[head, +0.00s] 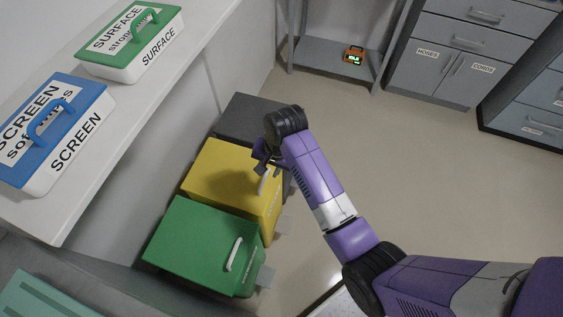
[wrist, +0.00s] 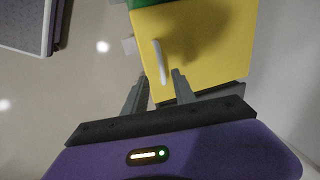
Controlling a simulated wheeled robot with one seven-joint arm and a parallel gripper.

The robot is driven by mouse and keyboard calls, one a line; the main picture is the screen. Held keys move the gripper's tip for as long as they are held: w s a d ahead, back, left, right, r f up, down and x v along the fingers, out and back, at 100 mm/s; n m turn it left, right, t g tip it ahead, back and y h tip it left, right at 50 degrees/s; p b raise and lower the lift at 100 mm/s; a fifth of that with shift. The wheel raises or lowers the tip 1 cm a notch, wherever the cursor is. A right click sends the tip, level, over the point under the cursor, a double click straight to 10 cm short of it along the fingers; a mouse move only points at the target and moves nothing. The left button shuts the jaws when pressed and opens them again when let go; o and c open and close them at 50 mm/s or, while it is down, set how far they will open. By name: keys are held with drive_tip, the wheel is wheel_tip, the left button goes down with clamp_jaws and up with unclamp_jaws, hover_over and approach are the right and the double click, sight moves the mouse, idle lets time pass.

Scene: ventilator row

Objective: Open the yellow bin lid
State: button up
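The yellow bin (head: 222,170) stands between a green bin and a dark bin, with its lid (wrist: 205,45) closed. A pale handle (head: 263,183) sits on the lid near its right edge; in the wrist view the handle (wrist: 160,60) runs upright on the yellow lid. My gripper (head: 262,162) is over the handle side of the lid. In the wrist view its two fingers (wrist: 160,79) are spread apart, with the near end of the handle appearing between their tips. I cannot tell whether they touch it.
The green bin (head: 195,245) is in front and the dark bin (head: 245,118) behind. A white counter (head: 125,130) with blue (head: 50,130) and green (head: 130,45) boxes runs along the left. Grey cabinets (head: 440,60) and a shelf (head: 330,60) stand at the back. Floor right of the bins is clear.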

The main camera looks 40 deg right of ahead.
sight(265, 178)
drive_tip(key=x, duration=0.4)
drive_tip(key=b+x, duration=0.1)
drive_tip(key=x, duration=0.2)
drive_tip(key=shift+w+d, duration=0.2)
drive_tip(key=shift+w, duration=0.1)
drive_tip(key=shift+c, duration=0.2)
clamp_jaws()
idle(1.1)
